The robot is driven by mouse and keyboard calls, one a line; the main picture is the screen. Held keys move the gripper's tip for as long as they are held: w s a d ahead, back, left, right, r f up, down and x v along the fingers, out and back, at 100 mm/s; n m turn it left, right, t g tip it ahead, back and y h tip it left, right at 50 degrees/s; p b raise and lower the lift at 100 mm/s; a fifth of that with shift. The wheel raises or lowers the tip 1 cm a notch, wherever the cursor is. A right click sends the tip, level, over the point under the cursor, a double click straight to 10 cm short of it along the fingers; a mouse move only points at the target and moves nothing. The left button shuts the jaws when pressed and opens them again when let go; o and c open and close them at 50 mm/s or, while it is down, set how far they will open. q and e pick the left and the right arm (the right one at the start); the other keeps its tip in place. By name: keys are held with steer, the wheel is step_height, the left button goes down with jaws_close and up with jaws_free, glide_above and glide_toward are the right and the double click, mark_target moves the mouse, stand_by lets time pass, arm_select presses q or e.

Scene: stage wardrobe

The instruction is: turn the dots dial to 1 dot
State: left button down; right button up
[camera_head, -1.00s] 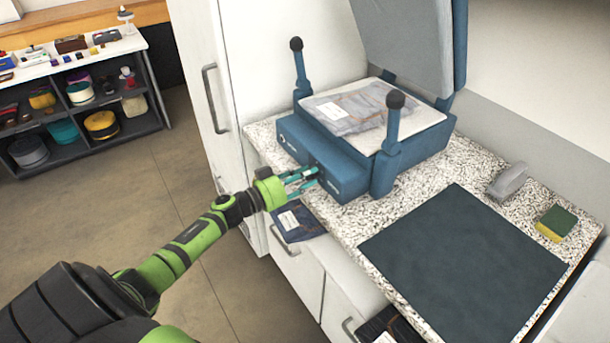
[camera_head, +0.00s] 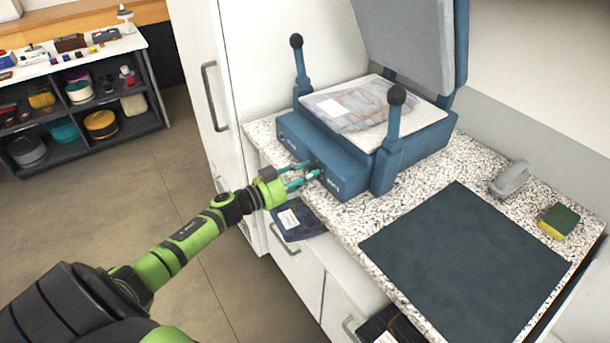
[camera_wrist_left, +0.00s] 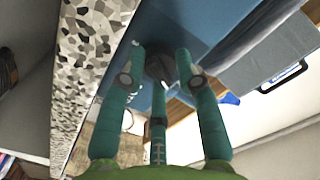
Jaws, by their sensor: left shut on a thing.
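The blue heat press (camera_head: 345,172) stands on the speckled counter with its lid raised. The dots dial is a dark round knob (camera_wrist_left: 160,66) on the front face of the press. In the head view the dial is mostly covered by my fingers, beside a small white label. My left gripper (camera_head: 313,169) reaches the front face with its teal fingers; it is shut on the dial. In the left wrist view the fingers stand around the knob. The dial's pointer and dot marks are too small or hidden to read. My right gripper is not in view.
Folded denim (camera_head: 350,107) lies on the press bed between two black-knobbed posts. A dark mat (camera_head: 465,265), a grey handled item (camera_head: 510,178) and a sponge (camera_head: 558,221) lie on the counter to the right. A shelf (camera_head: 80,100) stands back left.

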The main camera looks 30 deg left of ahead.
arm_select(q)
steer(key=m, duration=0.2)
steer(key=m+b, duration=0.1)
steer(key=m, duration=0.3)
steer(key=shift+w+r+b, duration=0.1)
steer(key=shift+r+b, duration=0.25)
steer(key=shift+d, duration=0.1)
steer(key=c, duration=1)
jaws_free()
steer(key=shift+o, duration=0.5)
steer(key=shift+d+f, duration=0.1)
steer(key=shift+f, duration=0.1)
